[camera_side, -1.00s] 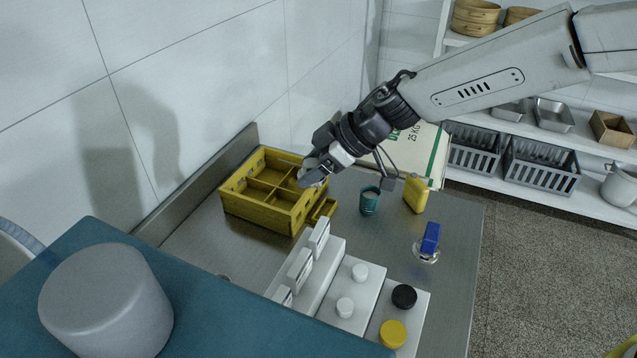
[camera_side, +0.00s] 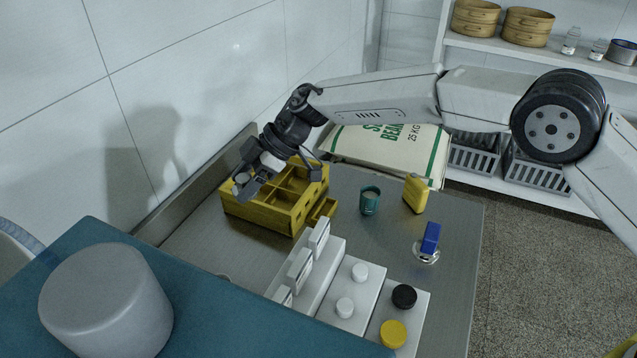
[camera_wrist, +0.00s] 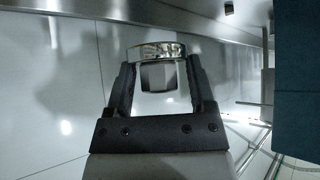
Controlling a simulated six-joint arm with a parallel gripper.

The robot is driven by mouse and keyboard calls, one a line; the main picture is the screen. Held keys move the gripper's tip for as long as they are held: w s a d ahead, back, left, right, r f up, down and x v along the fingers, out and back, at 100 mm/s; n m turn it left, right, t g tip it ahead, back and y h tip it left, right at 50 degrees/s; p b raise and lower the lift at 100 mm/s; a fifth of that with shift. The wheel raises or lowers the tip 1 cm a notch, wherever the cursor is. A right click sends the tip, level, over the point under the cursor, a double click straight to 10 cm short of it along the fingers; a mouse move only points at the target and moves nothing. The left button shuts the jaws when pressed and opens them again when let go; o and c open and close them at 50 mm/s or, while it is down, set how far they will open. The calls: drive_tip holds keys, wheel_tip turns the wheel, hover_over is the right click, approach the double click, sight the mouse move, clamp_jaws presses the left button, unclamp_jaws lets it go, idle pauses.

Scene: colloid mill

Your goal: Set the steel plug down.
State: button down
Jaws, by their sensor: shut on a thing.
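My gripper (camera_side: 250,184) is over the left end of the yellow divided box (camera_side: 262,217) in the side view. In the wrist view my gripper (camera_wrist: 160,78) is shut on the steel plug (camera_wrist: 157,50), which has a shiny round rim and a blocky grey body between the fingers. In the side view the plug is a small pale piece (camera_side: 242,179) at the fingertips. It seems to be above the box, but the exact height cannot be told. The arm hides part of the box's compartments.
White blocks with switches and buttons (camera_side: 345,307) stand at the front. A green cup (camera_side: 370,200), a yellow bottle (camera_side: 415,194) and a blue-handled valve (camera_side: 430,240) stand to the right. A wall ledge (camera_side: 196,194) runs behind. The steel bench (camera_side: 330,222) has clear patches between these.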

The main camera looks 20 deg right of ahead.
sight(244, 260)
drive_tip(key=shift+w+a+f, duration=0.2)
drive_tip(key=shift+a+f, duration=0.2)
drive_tip(key=shift+f, duration=9.05)
drive_tip(key=shift+f, duration=0.1)
unclamp_jaws()
drive_tip(key=shift+d, duration=0.1)
drive_tip(key=shift+v, duration=0.85)
drive_tip(key=v, duration=1)
drive_tip(key=shift+w+r, duration=0.2)
